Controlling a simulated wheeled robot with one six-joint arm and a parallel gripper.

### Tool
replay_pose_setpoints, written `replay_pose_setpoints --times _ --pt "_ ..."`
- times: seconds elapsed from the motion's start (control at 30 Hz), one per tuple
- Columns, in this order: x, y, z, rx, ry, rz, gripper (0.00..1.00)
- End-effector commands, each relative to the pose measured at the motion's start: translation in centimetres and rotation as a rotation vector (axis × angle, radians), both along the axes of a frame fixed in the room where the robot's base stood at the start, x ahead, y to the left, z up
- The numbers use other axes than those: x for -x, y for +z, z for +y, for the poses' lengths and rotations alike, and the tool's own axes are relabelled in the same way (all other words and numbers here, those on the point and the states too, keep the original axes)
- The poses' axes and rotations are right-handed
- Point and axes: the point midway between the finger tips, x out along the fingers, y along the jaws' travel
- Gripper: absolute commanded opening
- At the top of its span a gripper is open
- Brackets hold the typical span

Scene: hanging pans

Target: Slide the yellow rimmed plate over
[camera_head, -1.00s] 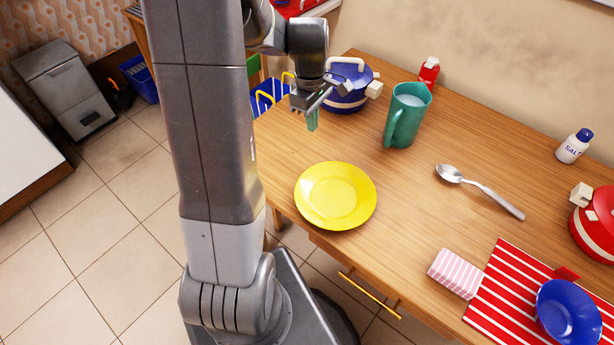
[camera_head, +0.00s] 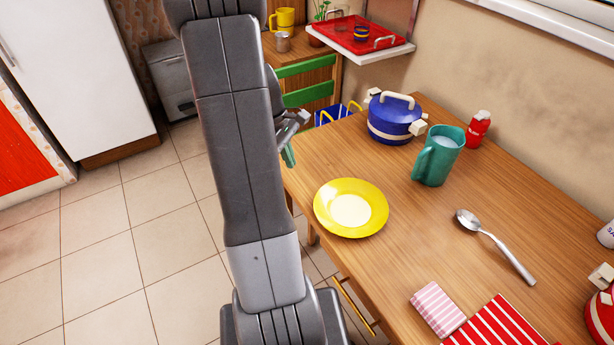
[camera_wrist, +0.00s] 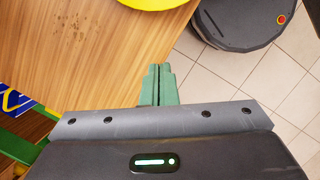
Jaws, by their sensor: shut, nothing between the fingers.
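The yellow rimmed plate (camera_head: 351,208) lies flat near the left front edge of the wooden table (camera_head: 400,262). Its middle looks pale. In the wrist view only a strip of the plate (camera_wrist: 155,3) shows at the top edge. My gripper (camera_head: 289,157) is at the table's left edge, up and left of the plate and apart from it, partly hidden by my arm in the head view. In the wrist view my gripper's green fingers (camera_wrist: 159,84) are together with nothing between them, over the table's edge.
A teal mug (camera_head: 438,158) and a blue pot (camera_head: 395,120) stand behind the plate. A spoon (camera_head: 496,245) lies right of it, and a pink striped block (camera_head: 438,309) lies in front. The wood between plate and spoon is clear. A green chair (camera_head: 306,95) stands beyond the left edge.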

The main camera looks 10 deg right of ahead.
Motion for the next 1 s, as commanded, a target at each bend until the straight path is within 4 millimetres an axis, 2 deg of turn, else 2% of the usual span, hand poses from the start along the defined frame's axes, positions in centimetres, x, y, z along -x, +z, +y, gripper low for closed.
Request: replay_pose_setpoints --times 0.47,0.5,0.7,1.0 --pt "1.8 -9.2 -2.3 -0.002 -0.002 0.006 0.00" --pt "2.2 -8.7 -3.1 -0.002 -0.005 0.003 0.00" --pt "3.6 -8.7 -5.0 -0.002 -0.004 0.001 0.00" --pt "3.9 -8.8 -5.5 -0.002 -0.001 0.001 0.00"
